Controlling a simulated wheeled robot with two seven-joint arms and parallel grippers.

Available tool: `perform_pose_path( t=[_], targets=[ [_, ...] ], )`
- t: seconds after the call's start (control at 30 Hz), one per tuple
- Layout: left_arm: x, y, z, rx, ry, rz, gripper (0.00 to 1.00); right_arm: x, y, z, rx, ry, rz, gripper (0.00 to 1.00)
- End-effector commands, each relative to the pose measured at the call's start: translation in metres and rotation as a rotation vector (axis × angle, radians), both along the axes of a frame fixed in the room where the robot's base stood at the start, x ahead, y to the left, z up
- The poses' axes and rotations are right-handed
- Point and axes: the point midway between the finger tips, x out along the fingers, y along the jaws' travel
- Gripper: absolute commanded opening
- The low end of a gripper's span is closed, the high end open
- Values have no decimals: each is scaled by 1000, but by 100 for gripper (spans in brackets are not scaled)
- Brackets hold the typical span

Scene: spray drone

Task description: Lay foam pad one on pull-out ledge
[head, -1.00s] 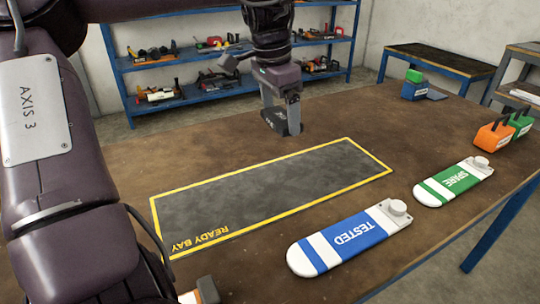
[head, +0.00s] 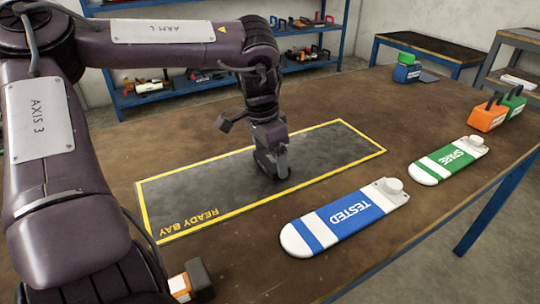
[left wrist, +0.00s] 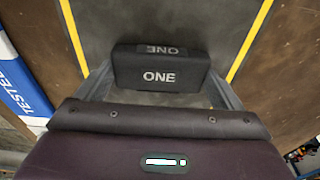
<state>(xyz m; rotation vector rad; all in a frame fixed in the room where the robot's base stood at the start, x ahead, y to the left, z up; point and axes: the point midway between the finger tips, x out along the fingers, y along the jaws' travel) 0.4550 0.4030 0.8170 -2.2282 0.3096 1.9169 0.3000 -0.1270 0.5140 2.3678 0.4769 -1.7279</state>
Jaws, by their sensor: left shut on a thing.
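Foam pad one (left wrist: 160,70) is a black block marked ONE on two faces. In the left wrist view it sits between the two fingers of my left gripper (left wrist: 160,85). In the head view my left gripper (head: 272,172) points down over the dark, yellow-edged ready bay (head: 200,190), near its middle. The pad is mostly hidden there by the fingers, and I cannot tell whether it touches the mat. I cannot make out a pull-out ledge in either view. My right gripper is not in view.
On the brown table (head: 400,120) lie a blue TESTED paddle (head: 340,220) and a green SPARE paddle (head: 448,162). An orange block (head: 487,117) and a green block (head: 514,100) stand at right. A dark item with an orange-white label (head: 190,284) is at the near edge.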

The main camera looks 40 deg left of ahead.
Motion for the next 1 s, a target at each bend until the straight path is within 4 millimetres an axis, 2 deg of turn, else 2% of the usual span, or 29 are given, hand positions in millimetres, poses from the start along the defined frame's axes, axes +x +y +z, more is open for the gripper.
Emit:
perform_pose_path(
  t=[0.33, 0.37, 0.43, 0.63, 0.77, 0.87, 1.0],
  targets=[
    [0, 0, -4, 0, -1, -1, 68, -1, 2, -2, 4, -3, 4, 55],
    [0, 0, -3, 0, -1, -1, 91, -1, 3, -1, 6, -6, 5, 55],
    [0, 0, -2, 0, -1, -1, 100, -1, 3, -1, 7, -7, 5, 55],
    [0, 0, -2, 0, -1, -1, 100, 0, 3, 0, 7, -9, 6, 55],
    [0, 0, 6, 0, -3, -1, 100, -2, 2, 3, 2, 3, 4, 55],
    [-1, 0, 21, 1, -5, -2, 100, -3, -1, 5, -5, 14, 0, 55],
    [-5, 2, 52, 2, -7, -1, 100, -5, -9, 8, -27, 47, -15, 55]
  ],
)
